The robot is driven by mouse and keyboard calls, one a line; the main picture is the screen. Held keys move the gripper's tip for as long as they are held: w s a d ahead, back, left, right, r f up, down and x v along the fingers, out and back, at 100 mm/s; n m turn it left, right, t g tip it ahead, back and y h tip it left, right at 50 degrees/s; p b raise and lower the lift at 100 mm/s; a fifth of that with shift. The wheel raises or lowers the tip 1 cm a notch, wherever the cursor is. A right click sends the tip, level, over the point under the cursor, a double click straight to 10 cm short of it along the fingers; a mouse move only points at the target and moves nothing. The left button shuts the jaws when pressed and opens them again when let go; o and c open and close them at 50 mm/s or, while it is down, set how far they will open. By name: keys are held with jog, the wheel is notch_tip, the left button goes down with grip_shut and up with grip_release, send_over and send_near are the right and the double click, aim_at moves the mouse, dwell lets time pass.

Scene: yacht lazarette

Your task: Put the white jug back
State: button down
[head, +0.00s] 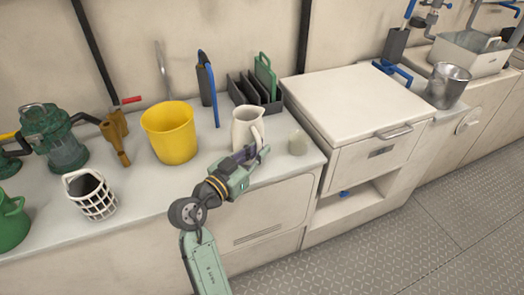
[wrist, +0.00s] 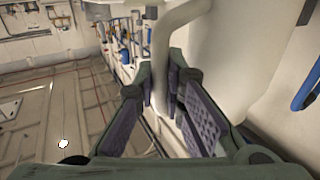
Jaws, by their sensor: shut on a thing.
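The white jug (head: 246,127) is upright on the counter in the head view, or just at its surface; I cannot tell which. My gripper (head: 252,160) reaches it from the front right. In the wrist view my gripper (wrist: 165,95) is shut on the jug's handle, with one finger on either side. The jug's pale body (wrist: 230,60) fills the right of that view. The lower part of the jug is partly hidden behind my gripper in the head view.
A dark rack with a green board (head: 265,76) is behind. A white cabinet (head: 355,105) rises to the right. A white basket (head: 89,195) stands at the left.

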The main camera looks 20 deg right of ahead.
jog(key=shift+w+d+f, duration=0.1)
jog(key=shift+f, duration=0.35)
jog(key=shift+r, duration=0.1)
jog(key=shift+f+b, duration=0.25)
jog(key=shift+b, duration=0.05)
jog(key=c, duration=1.7)
grip_release()
jog(key=shift+r, duration=0.1)
